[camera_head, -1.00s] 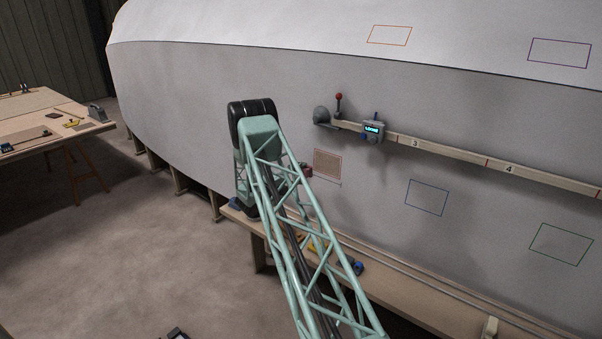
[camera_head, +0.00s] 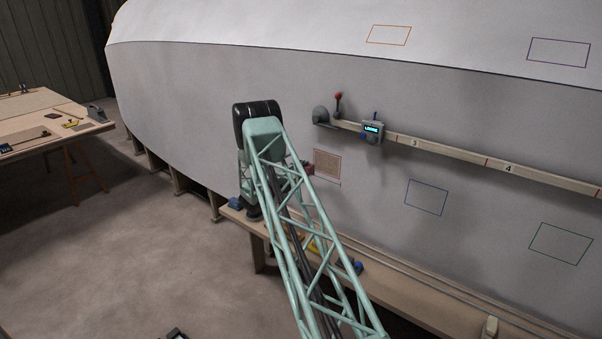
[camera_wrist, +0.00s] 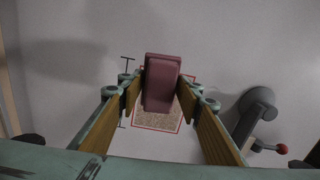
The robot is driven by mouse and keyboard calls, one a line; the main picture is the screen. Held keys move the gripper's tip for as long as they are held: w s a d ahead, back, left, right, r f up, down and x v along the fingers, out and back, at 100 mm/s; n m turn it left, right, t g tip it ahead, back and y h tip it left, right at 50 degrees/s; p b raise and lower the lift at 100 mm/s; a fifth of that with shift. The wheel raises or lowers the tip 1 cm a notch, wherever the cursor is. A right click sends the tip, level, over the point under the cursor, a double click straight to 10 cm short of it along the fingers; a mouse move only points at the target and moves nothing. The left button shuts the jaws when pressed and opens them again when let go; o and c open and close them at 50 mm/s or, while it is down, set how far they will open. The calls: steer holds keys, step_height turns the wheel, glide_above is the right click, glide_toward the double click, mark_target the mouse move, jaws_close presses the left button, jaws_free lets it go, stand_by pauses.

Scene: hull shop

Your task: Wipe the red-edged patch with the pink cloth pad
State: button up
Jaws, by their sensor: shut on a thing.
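My gripper (camera_wrist: 162,88) is shut on the pink cloth pad (camera_wrist: 162,80), which sits upright between the two fingers in the wrist view. The red-edged patch (camera_wrist: 157,121) lies on the hull just behind the pad. Its speckled brown lower part and red bottom edge show, and the pad and fingers cover much of the rest. In the head view the patch (camera_head: 327,164) is brown with a thin red outline, and the pad's reddish end (camera_head: 307,167) shows close to its left side. My arm hides most of the gripper there. I cannot tell whether the pad touches the hull.
A numbered rail (camera_head: 450,158) runs along the hull, with a display box (camera_head: 372,131) and a red-knobbed lever (camera_head: 338,103) near its left end. Other outlined patches, such as a blue one (camera_head: 426,198), are apart. A bench (camera_head: 420,304) with small items runs below.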

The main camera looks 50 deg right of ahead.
mark_target(323, 168)
steer(key=shift+d+b, duration=0.35)
steer(key=shift+d, duration=1.75)
steer(key=shift+f, duration=0.15)
steer(key=shift+c, duration=0.2)
steer(key=shift+s+f+b, duration=0.6)
steer(key=shift+s+f, duration=1.65)
steer(key=shift+s, duration=0.3)
steer(key=shift+d+b, duration=0.3)
steer(key=shift+d, duration=0.65)
steer(key=shift+r, duration=0.15)
steer(key=shift+d+r+p, duration=0.1)
steer(key=shift+r+p, duration=0.4)
steer(key=shift+r, duration=1)
